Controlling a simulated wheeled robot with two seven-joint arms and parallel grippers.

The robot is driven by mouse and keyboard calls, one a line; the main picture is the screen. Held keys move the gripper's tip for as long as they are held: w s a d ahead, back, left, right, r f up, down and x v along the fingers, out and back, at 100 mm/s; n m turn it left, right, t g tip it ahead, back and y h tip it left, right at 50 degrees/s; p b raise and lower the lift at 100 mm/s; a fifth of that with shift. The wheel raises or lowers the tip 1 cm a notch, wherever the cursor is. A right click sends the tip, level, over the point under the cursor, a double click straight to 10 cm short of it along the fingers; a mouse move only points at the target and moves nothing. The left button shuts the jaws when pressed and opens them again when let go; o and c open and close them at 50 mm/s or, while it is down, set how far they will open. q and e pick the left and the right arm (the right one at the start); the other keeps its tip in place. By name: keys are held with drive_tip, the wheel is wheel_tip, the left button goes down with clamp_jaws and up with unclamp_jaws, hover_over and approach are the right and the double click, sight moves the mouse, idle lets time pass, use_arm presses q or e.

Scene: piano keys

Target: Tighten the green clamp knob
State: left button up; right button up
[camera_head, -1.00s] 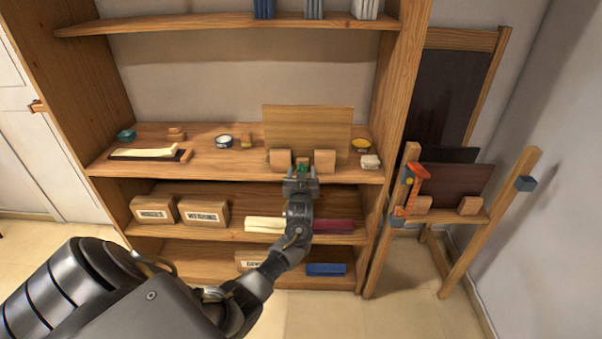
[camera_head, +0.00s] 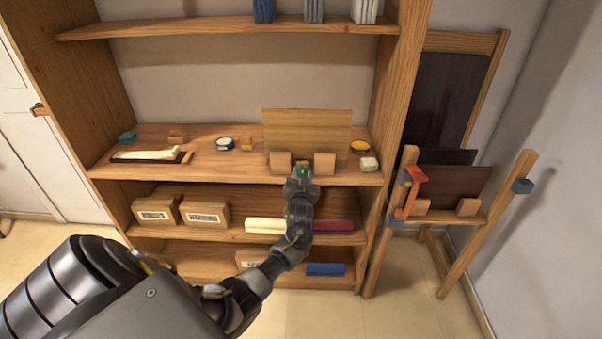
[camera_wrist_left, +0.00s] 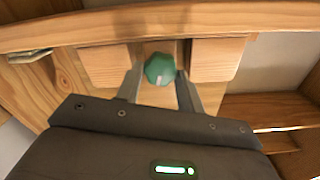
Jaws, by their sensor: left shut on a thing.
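The green clamp knob (camera_wrist_left: 160,68) is a faceted green knob at the front of a wooden stand, between two wooden blocks. It also shows small in the head view (camera_head: 302,171). My left gripper (camera_wrist_left: 160,80) is shut on the knob, one finger on each side of it. In the head view my left gripper (camera_head: 301,176) reaches up to the shelf edge and hides part of the knob's mount. The left block (camera_head: 280,161) and right block (camera_head: 324,163) stand before an upright wooden board (camera_head: 308,132). My right gripper is not in view.
The shelf also holds a white tin (camera_head: 225,143), a yellow-topped tin (camera_head: 359,147) and a dark tray (camera_head: 151,156). Cardboard boxes (camera_head: 205,213) sit on the shelf below. A wooden easel (camera_head: 447,275) with an orange clamp (camera_head: 412,190) stands at the right.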

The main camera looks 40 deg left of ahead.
use_arm(q)
drive_tip(key=m+p, duration=0.2)
drive_tip(key=m, duration=0.3)
drive_tip(key=shift+m+p, duration=0.3)
drive_tip(key=shift+p, duration=0.1)
drive_tip(key=m+p, duration=0.2)
drive_tip(key=m, duration=0.4)
drive_tip(key=shift+p, duration=0.35)
drive_tip(key=m+p, duration=0.1)
drive_tip(key=m, duration=0.2)
drive_tip(key=m+p, duration=0.1)
drive_tip(key=m, duration=0.2)
drive_tip(key=shift+f+m, duration=0.2)
drive_tip(key=shift+m, duration=0.1)
drive_tip(key=m+p, duration=0.1)
drive_tip(key=m, duration=0.1)
drive_tip(key=shift+m, duration=0.3)
drive_tip(key=shift+f+m+p, duration=0.2)
drive_tip(key=shift+m+p, duration=0.15)
drive_tip(key=shift+m, duration=1.65)
drive_tip(key=o, duration=1)
drive_tip(key=shift+c, duration=0.2)
